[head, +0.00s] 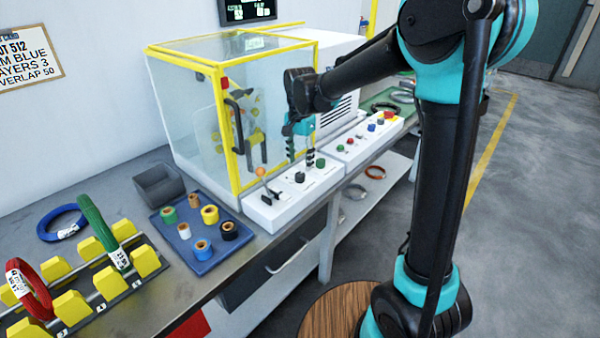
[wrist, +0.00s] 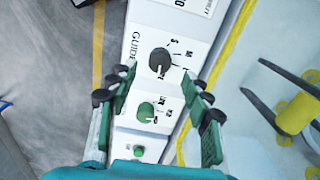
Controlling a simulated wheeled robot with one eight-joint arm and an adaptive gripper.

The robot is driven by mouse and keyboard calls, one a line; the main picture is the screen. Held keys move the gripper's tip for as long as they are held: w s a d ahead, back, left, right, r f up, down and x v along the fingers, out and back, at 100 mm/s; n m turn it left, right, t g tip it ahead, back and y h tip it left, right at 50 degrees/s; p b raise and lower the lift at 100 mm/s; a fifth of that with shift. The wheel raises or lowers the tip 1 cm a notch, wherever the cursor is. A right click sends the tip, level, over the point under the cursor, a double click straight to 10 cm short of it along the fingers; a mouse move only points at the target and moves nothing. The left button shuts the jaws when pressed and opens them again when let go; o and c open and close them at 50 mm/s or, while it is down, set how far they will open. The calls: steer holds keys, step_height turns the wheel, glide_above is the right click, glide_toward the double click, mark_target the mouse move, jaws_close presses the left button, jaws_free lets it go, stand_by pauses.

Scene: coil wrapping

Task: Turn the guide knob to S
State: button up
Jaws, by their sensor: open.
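The guide knob (wrist: 159,61) is a round dark knob on a white panel, with the word GUIDE printed to its left in the wrist view. Small marks are printed around its upper and right side. A pale line on the knob points down toward the picture's bottom; the marks are too small to read surely. My gripper (wrist: 158,82) is open, with one green-padded finger on each side of the picture and nothing between them. The knob lies beyond the fingertips, roughly midway between them. In the head view my gripper (head: 301,150) hangs over the white control panels.
A green knob (wrist: 145,112) and a green button (wrist: 139,151) sit below the guide knob. A yellow-framed clear enclosure (head: 190,120) stands behind the panels. An orange-tipped lever (head: 261,172) rises to the left. A blue tray (head: 181,239) holds several small coils.

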mark_target(300, 174)
steer(key=shift+f, duration=2.55)
steer(key=shift+c, duration=0.6)
jaws_close()
